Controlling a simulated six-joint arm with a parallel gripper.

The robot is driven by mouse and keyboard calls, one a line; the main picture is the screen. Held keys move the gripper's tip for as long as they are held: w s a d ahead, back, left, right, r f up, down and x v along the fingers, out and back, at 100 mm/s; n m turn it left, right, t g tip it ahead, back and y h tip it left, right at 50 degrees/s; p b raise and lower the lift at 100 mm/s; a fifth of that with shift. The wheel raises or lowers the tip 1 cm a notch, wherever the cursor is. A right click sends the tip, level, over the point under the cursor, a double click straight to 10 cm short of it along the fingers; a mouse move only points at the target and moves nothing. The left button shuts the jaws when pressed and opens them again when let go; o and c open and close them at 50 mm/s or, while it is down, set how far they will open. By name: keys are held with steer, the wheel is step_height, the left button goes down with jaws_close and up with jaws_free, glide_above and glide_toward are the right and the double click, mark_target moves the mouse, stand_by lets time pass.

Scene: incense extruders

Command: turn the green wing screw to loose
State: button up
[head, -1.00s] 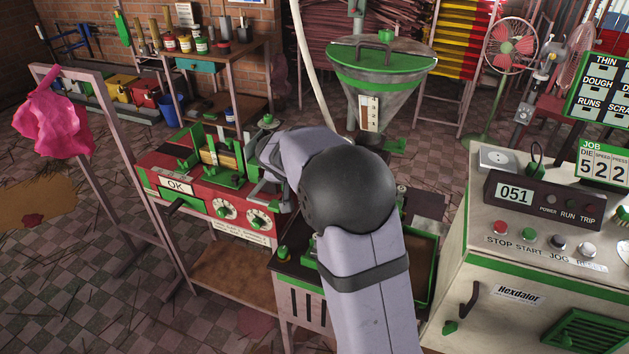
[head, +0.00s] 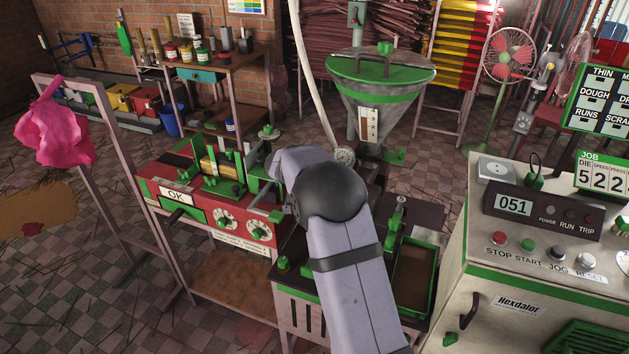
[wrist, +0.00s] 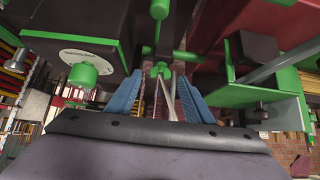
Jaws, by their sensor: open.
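In the wrist view my gripper (wrist: 158,100) shows two blue fingers, spread apart with nothing held between them. A small green winged piece (wrist: 160,70), which looks like the green wing screw, sits just beyond the fingertips, roughly centred on the gap. It appears apart from both fingers. In the head view my arm reaches toward the right end of the red machine (head: 205,215). The arm and machine parts hide the fingertips and the wing screw there.
A green knob (wrist: 83,74) on a dark block stands left of the fingers in the wrist view. A green bracket (wrist: 265,94) stands close on the right. In the head view a green-lidded hopper (head: 380,75) is behind and a control console (head: 480,235) is to the right.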

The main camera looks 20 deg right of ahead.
steer(key=shift+x, duration=1)
steer(key=c, duration=1)
steer(key=shift+c, duration=0.2)
